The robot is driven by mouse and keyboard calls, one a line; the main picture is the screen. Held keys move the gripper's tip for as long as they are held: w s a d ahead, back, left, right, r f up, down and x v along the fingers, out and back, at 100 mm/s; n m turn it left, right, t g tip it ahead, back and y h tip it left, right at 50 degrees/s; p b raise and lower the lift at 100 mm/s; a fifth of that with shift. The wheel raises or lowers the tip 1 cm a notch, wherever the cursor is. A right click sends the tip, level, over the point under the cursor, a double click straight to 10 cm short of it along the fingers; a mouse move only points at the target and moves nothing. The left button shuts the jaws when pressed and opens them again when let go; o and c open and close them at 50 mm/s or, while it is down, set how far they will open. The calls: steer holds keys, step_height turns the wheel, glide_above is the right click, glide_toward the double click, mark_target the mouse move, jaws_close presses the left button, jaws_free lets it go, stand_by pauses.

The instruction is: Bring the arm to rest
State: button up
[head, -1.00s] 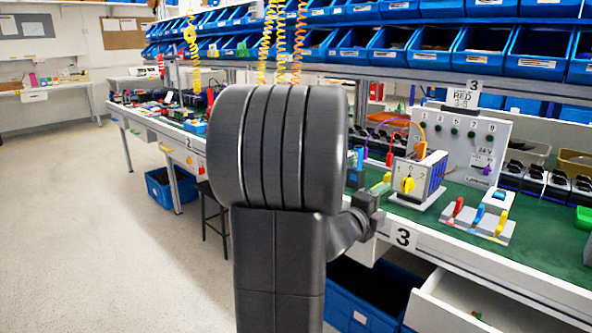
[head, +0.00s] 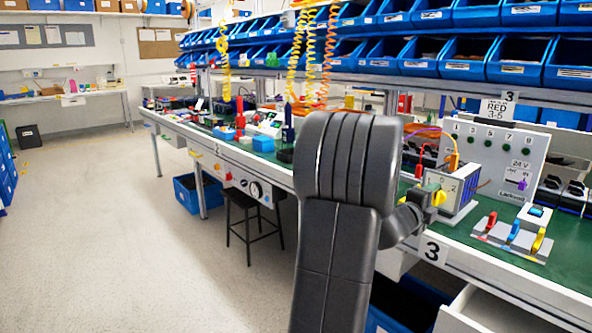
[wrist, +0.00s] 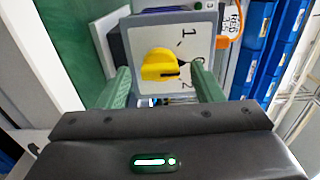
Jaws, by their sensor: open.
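My gripper (wrist: 162,78) is open, its two green fingers spread wide in the wrist view. The yellow knob (wrist: 158,64) of the rotary switch shows in the gap ahead of them, and the fingers do not appear closed on it. The switch's pale front plate (wrist: 204,55) carries the marks 1 and 2. In the head view the switch box (head: 463,187) stands on the green bench top, with its yellow knob (head: 440,197) facing my wrist. My dark arm hides much of the bench, and the fingers are hard to make out there.
A grey panel (head: 497,150) with green buttons stands behind the switch box. A block with red, blue and yellow levers (head: 512,238) sits to its right. Blue bins (head: 455,62) line the shelves above. A black stool (head: 250,212) and open floor lie to the left.

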steer(key=p+v, duration=0.2)
steer(key=v, duration=1.2)
steer(key=b+x, duration=0.1)
steer(key=x, duration=1.3)
steer(key=shift+w+d+r, duration=0.1)
steer(key=shift+r, duration=0.05)
steer(key=shift+r+n+p, duration=0.1)
steer(key=shift+n+p, duration=0.8)
steer(key=n+p, duration=0.2)
steer(key=p, duration=0.1)
steer(key=n+p, duration=0.5)
steer(key=p, duration=0.2)
steer(key=shift+p, duration=0.35)
steer(key=b+v, duration=0.1)
steer(key=v, duration=1.1)
steer(key=shift+a+f, duration=0.2)
steer(key=shift+f, duration=0.1)
steer(key=shift+a, duration=0.1)
